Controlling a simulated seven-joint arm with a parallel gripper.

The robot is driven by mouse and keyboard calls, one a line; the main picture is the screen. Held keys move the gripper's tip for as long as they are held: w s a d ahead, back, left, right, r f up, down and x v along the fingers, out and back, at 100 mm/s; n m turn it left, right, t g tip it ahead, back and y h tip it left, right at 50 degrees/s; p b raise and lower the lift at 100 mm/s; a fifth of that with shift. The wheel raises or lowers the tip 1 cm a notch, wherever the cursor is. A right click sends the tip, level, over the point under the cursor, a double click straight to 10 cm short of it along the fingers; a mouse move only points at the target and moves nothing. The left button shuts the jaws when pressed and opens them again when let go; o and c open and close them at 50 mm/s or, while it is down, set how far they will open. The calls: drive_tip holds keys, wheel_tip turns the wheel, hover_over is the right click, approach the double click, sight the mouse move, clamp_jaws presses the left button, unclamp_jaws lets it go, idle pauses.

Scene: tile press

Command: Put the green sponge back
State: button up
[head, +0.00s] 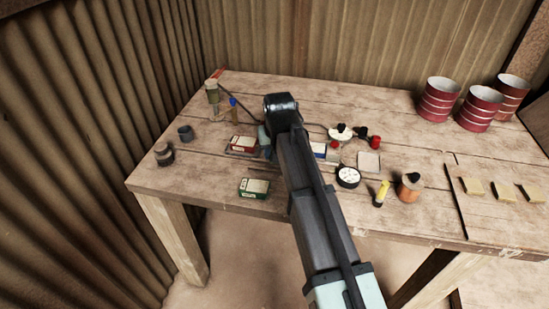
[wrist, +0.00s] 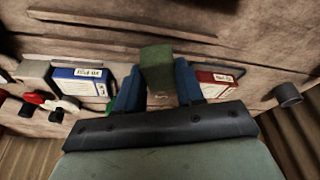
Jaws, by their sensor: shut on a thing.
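The green sponge (wrist: 157,62) is a dark green block, held upright between the two blue fingers of my gripper (wrist: 158,82) in the wrist view. The gripper is shut on it. A blue-and-white box (wrist: 82,80) lies on the table left of the fingers, and a red-and-white box (wrist: 216,80) lies close to the right finger. In the head view, my arm hides the sponge and most of my gripper, which is near the table's middle beside the red box (head: 243,145). I cannot tell whether the sponge touches the table.
A green-and-white box (head: 254,188) lies near the front edge. A round white-topped tin (head: 348,177), a yellow torch (head: 382,193) and an orange jar (head: 409,187) stand right of my arm. Red-striped cans (head: 438,99) stand at the back right. The back middle is mostly clear.

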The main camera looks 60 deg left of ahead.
drive_tip(key=shift+f, duration=1.5)
drive_tip(key=o, duration=0.9)
drive_tip(key=shift+f, duration=0.1)
drive_tip(key=shift+o, duration=0.2)
drive_tip(key=v, duration=1.2)
